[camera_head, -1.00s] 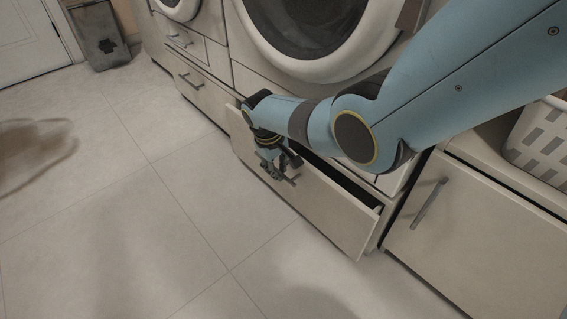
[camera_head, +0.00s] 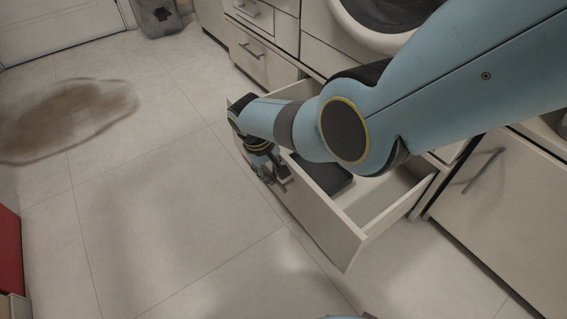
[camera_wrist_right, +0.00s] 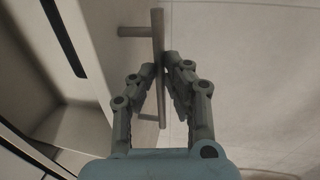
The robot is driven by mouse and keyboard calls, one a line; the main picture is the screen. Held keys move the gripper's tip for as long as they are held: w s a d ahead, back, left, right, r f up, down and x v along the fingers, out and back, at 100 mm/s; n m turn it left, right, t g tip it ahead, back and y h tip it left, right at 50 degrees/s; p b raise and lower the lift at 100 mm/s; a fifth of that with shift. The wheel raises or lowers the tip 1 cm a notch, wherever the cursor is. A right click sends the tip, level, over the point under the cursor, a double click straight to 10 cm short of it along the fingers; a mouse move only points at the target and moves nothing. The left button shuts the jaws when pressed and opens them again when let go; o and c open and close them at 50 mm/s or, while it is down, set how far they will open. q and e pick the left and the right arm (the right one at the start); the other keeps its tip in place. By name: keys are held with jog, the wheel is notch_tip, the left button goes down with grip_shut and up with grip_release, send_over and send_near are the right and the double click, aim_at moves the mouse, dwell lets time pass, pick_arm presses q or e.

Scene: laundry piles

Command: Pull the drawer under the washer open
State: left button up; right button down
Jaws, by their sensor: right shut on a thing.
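The drawer (camera_head: 325,225) under the washer (camera_head: 375,32) is pulled well out, and its inside shows with a dark flat thing (camera_head: 325,176) lying in it. My right gripper (camera_head: 275,181) is at the drawer's front. In the right wrist view my right gripper (camera_wrist_right: 163,75) has its fingers closed on either side of the drawer handle (camera_wrist_right: 158,45), a grey bar standing off the front. Part of the handle is hidden by the fingers. My right arm hides part of the drawer and washer in the head view. My left gripper is not in view.
A closed cabinet door with a handle (camera_head: 483,170) is at the right. Another closed drawer (camera_head: 262,62) is at the upper left. A brown blurred rug (camera_head: 75,118) lies on the floor, and a grey bin (camera_head: 158,16) stands by the door. The tiled floor before the drawer is clear.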

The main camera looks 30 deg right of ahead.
jog(key=shift+s+a, duration=0.15)
jog(key=shift+a, duration=1.15)
jog(key=c, duration=1.4)
grip_release()
jog(key=r, duration=0.4)
jog(key=a+r, duration=0.1)
jog(key=r, duration=0.2)
jog(key=a+r, duration=0.1)
jog(key=r, duration=0.3)
jog(key=shift+s+a+r, duration=0.1)
jog(key=shift+a+r, duration=0.1)
jog(key=shift+r, duration=0.15)
